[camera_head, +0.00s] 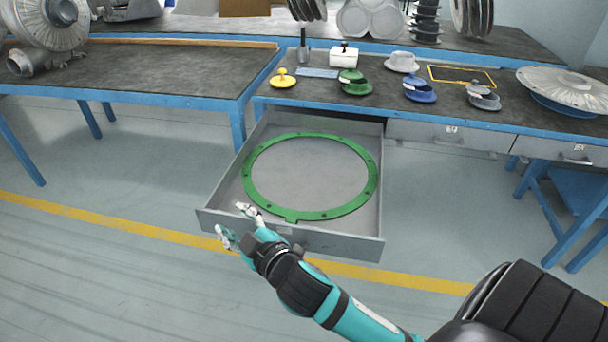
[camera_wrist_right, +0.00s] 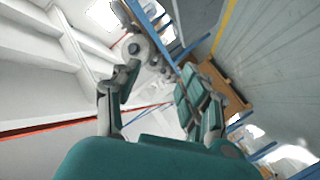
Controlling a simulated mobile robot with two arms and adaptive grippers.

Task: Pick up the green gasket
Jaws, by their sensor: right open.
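The green gasket (camera_head: 250,197) is a large flat ring with small holes and a tab at its near edge. It lies flat in the open grey drawer (camera_head: 222,216) under the bench. My right gripper (camera_head: 232,222) is at the drawer's near left corner in the head view, with its fingers apart and nothing between them. It looks apart from the gasket; its exact height over the drawer front is hard to tell. The right wrist view shows its spread fingers (camera_wrist_right: 160,105) empty, and no gasket. My left gripper is not in view.
The blue-edged bench (camera_head: 395,117) above the drawer holds several small flanged parts, including a yellow one (camera_head: 283,79) and a green one (camera_head: 354,84). A large grey disc part (camera_head: 568,88) sits at the right. Closed drawers (camera_head: 450,135) are beside the open one. The floor in front is clear.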

